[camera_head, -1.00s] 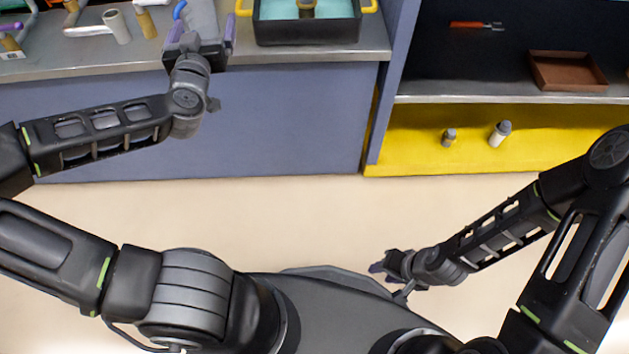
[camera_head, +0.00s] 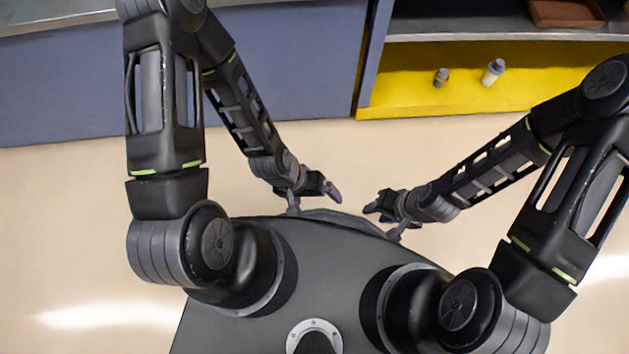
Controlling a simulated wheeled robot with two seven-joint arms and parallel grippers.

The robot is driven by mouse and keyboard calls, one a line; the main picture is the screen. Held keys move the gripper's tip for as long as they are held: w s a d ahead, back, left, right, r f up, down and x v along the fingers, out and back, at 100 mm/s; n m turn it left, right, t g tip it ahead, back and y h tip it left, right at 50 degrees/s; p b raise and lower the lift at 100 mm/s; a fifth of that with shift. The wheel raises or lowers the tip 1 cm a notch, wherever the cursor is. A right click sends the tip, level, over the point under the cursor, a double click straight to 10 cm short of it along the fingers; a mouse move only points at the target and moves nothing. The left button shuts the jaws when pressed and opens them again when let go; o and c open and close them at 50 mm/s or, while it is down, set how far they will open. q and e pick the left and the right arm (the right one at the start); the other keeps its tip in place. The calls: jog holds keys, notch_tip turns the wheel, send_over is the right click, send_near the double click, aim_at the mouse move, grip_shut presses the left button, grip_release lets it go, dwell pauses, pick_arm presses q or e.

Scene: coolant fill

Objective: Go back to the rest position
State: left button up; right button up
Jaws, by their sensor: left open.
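My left gripper (camera_head: 332,192) hangs in front of my body, over the floor, with its purple-tipped fingers pointing right. It is open, and I see nothing held in it. My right gripper (camera_head: 373,208) faces it a short way to the right, with its fingers pointing left. Its purple-tipped fingers show small, and whether they are apart is hard to tell. The two grippers are close but do not touch. Both arms are folded inward.
A blue-grey counter (camera_head: 300,62) stands across the top. To its right is a shelf unit with a yellow lower compartment (camera_head: 560,75) holding a white bottle (camera_head: 492,73) and a small grey bottle (camera_head: 441,77). A brown tray (camera_head: 567,13) sits above. The floor (camera_head: 70,215) is clear.

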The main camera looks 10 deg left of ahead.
jog(key=shift+r, duration=0.1)
notch_tip(320, 180, up, 25)
jog(key=p, duration=2.5)
jog(key=shift+s+a, duration=0.45)
